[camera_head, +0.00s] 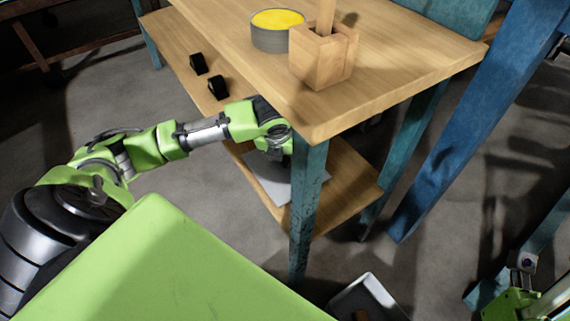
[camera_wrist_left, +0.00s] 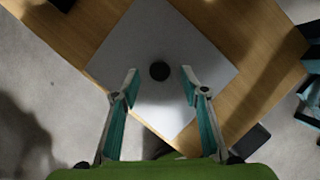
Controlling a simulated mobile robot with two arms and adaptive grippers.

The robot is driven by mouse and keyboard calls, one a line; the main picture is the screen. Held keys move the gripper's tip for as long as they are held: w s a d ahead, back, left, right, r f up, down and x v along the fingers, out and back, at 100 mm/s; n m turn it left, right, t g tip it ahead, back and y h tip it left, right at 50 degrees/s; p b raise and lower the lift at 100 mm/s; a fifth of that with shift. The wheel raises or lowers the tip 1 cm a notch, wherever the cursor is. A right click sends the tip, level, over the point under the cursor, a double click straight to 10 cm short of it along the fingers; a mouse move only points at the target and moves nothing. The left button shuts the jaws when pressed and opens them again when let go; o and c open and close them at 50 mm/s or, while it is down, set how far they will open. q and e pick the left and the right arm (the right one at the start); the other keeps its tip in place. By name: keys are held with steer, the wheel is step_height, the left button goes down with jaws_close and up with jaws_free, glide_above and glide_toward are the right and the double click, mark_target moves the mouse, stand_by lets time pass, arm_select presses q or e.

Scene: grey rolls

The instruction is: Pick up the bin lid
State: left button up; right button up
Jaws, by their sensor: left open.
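The bin lid (camera_wrist_left: 152,36) is a flat grey square plate with a round black knob (camera_wrist_left: 160,71) at its middle. It lies on the lower wooden shelf of the table. In the head view the lid (camera_head: 262,180) shows partly, behind the blue table leg and below my left gripper. My left gripper (camera_wrist_left: 158,78) is open, with its two teal-lined fingers on either side of the knob in the picture. I cannot tell how far above the lid the fingertips are. My left gripper (camera_head: 278,148) is partly hidden by the table leg in the head view. Part of my right arm shows at the lower right, without its jaws.
The wooden table top (camera_head: 400,55) hangs over the lower shelf (camera_head: 345,185). A blue leg (camera_head: 308,200) stands close to my left gripper. A grey tin with yellow contents (camera_head: 273,38) and a wooden block holder (camera_head: 322,60) stand on top. A grey bin (camera_head: 372,300) is on the floor.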

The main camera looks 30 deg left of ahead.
arm_select(q)
steer(key=x, duration=0.2)
steer(key=shift+f+b, duration=0.25)
steer(key=shift+b, duration=0.15)
steer(key=shift+w+r, duration=0.1)
jaws_close()
steer(key=shift+r, duration=0.1)
